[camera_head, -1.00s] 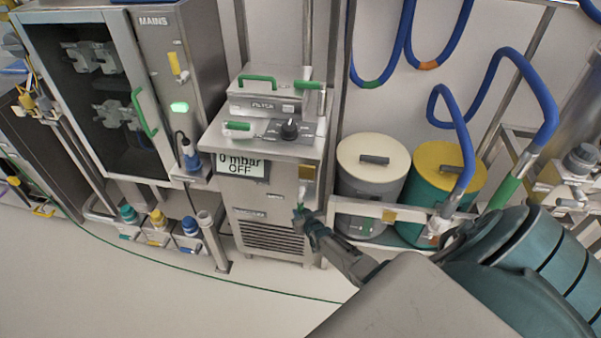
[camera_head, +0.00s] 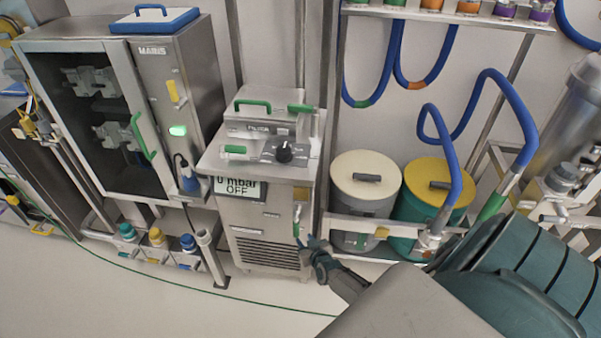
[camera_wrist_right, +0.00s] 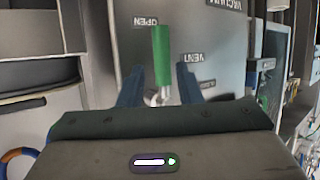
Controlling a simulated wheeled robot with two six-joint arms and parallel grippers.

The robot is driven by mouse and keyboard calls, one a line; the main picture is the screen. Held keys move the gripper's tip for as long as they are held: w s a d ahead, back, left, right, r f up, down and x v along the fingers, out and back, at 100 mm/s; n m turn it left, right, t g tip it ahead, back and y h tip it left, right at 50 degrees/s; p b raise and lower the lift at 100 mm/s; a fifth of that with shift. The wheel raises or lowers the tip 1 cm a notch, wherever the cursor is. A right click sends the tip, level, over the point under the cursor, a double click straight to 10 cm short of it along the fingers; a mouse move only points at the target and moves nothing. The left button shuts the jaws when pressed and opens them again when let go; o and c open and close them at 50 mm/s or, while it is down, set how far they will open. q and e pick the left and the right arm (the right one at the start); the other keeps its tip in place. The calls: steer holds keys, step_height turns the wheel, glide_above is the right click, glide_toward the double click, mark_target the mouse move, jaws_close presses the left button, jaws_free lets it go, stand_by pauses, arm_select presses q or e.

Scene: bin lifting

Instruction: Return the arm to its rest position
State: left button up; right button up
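My right gripper (camera_head: 312,243) reaches in from the lower right, in front of the lower front of the steel vacuum cabinet (camera_head: 262,222). In the right wrist view its two dark fingers (camera_wrist_right: 158,76) are apart. A green lever (camera_wrist_right: 162,55) on a metal pivot shows between and beyond the fingers, close to an OPEN label and a VENT label. The fingers do not visibly close on it. In the head view this lever (camera_head: 297,229) is small, just above the fingertips. My left arm and gripper are not in view.
The cabinet's display (camera_head: 240,187) reads 0 mbar OFF. A glass-door MAINS cabinet (camera_head: 155,50) stands at left. A white-lidded drum (camera_head: 365,175) and a yellow-lidded drum (camera_head: 435,185) stand right of the vacuum cabinet. Blue hoses (camera_head: 520,95) hang at right. Open floor (camera_head: 130,300) lies in front.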

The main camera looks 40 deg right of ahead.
steer(key=shift+v, duration=1.1)
steer(key=shift+f, duration=0.1)
steer(key=s+a+f+n+g+y, duration=0.1)
steer(key=s+a+f+g, duration=0.2)
steer(key=s+f, duration=0.55)
steer(key=s+a+f+n+g+y, duration=0.15)
steer(key=s+a+f, duration=0.25)
steer(key=s+f, duration=0.4)
steer(key=s+a+f+g, duration=0.2)
steer(key=s+f, duration=0.1)
steer(key=s, duration=0.6)
steer(key=s+a+f+g+b, duration=0.1)
steer(key=s+a+f+g, duration=0.1)
steer(key=s, duration=0.8)
steer(key=s+a+f+g+b, duration=0.1)
steer(key=s+a+f+g, duration=0.2)
steer(key=s, duration=0.7)
steer(key=shift+f+n, duration=0.45)
steer(key=shift+f, duration=0.15)
steer(key=shift+s, duration=0.1)
